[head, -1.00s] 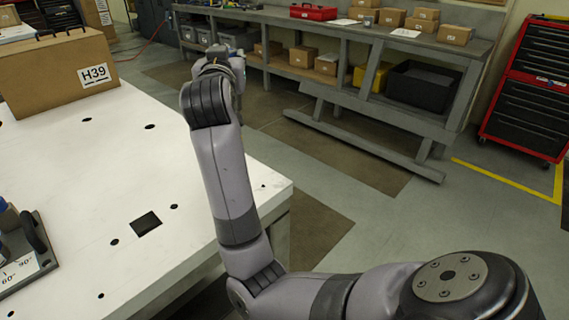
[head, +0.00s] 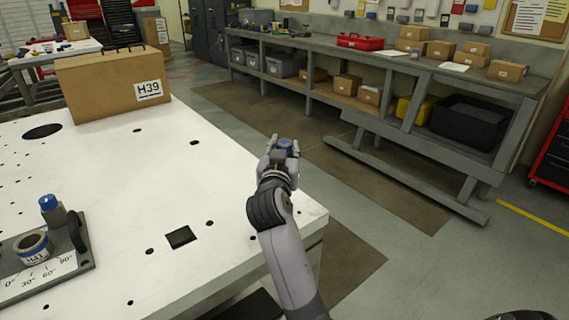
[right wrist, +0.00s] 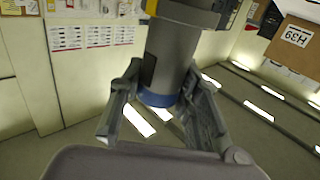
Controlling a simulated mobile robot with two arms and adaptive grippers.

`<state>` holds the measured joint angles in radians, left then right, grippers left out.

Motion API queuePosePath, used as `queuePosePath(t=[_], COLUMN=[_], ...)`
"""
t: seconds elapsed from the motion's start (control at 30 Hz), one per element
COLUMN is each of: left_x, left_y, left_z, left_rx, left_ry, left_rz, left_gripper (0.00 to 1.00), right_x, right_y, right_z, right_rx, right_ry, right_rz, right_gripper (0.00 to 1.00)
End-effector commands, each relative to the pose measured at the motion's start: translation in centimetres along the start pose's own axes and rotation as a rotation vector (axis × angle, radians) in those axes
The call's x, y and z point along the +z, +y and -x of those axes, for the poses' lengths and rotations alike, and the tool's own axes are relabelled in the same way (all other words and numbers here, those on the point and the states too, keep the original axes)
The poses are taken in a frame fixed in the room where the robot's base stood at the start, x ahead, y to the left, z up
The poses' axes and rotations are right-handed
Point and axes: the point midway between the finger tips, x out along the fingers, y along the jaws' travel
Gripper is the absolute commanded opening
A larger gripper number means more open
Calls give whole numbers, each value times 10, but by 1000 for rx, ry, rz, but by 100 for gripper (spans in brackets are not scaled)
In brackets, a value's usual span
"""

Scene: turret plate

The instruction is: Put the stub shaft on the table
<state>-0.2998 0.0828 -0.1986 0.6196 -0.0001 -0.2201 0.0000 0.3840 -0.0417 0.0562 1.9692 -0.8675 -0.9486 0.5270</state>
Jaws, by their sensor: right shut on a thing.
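My right gripper (head: 283,155) is shut on a grey cylinder with a blue band, which I take to be the stub shaft (right wrist: 171,62). In the right wrist view the shaft stands between the two fingers (right wrist: 165,115), its blue-banded end towards the palm. In the head view only a small blue end (head: 285,143) of it shows. The gripper appears just past the right edge of the white table (head: 150,190), against the floor; its height over the table is hard to tell. My left gripper is not in view.
A cardboard box marked H39 (head: 112,88) stands at the table's back. A dark plate with angle marks (head: 40,275), carrying a ring and a blue-topped part (head: 50,208), sits at the left. The table's middle is clear apart from holes. A grey workbench (head: 390,65) stands behind.

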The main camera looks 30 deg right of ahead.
Motion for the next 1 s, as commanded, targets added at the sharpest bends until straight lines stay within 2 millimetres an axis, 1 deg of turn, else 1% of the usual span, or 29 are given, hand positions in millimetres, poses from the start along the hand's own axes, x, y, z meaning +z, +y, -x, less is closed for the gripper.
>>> queuePosePath(t=[0.07,0.2,0.3,0.4,0.6,0.73,0.77,1.0], left_x=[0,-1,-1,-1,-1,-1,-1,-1], left_y=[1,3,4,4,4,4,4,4], left_z=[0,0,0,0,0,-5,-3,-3], left_rx=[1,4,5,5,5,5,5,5], left_ry=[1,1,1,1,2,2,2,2], left_rz=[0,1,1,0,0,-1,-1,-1], left_gripper=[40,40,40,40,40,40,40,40], right_x=[5,27,38,41,41,45,46,45], right_y=[0,0,0,0,0,0,0,0], right_z=[0,0,0,0,0,0,0,0], right_rx=[0,0,-1,-1,-1,-1,0,0], right_ry=[4,2,4,5,6,5,0,0], right_rz=[2,4,3,1,0,-1,1,1], right_gripper=[0,0,0,0,0,0,33,49])
